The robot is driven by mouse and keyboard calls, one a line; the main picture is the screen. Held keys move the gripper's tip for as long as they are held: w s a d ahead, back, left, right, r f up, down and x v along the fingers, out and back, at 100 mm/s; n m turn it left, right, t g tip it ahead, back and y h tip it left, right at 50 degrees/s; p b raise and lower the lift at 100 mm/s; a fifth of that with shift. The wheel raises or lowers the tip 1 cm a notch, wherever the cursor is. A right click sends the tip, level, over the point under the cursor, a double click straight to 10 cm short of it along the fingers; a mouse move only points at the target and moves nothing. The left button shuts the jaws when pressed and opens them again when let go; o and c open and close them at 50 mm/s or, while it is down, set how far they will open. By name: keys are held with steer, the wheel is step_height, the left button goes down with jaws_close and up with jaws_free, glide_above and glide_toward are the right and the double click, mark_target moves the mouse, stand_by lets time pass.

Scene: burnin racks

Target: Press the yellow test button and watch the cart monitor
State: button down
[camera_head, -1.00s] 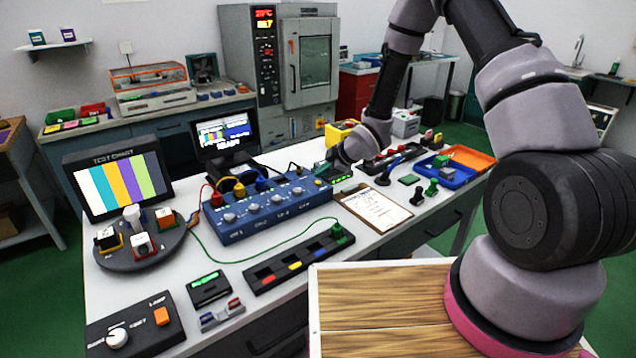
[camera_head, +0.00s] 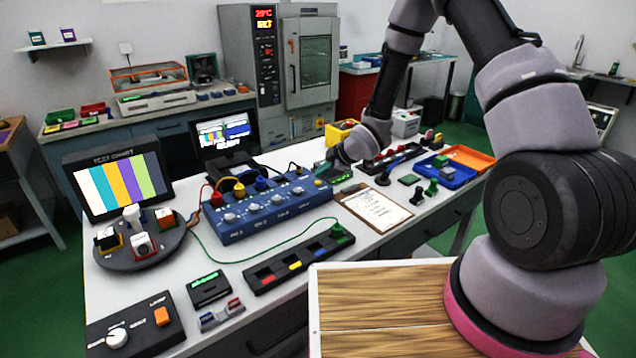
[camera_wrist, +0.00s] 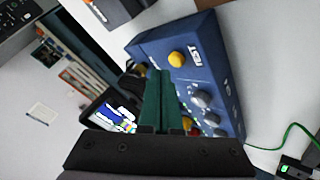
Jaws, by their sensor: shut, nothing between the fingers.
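The yellow test button (camera_wrist: 176,59) sits by the white TEST label on the blue instrument box (camera_wrist: 196,40) in the wrist view. My gripper (camera_wrist: 160,75) is shut and empty. Its green fingertips appear just beside the button; whether they touch it I cannot tell. A monitor with colour bars (camera_head: 122,185) stands at the left. A smaller lit monitor (camera_head: 224,133) stands behind the box; which one is the cart monitor is unclear.
A clipboard (camera_head: 376,207) lies right of the blue box. A black strip with coloured slots (camera_head: 299,258) lies in front. A round black stand (camera_head: 130,258) holds several cubes. A green cable (camera_head: 222,262) runs along the box's front. A blue tray (camera_head: 452,178) is further right.

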stand_by(0.8)
steer(key=shift+f, duration=0.4)
steer(key=shift+f, duration=0.45)
stand_by(0.5)
steer(key=shift+r, duration=0.9)
steer(key=shift+r, duration=2.5)
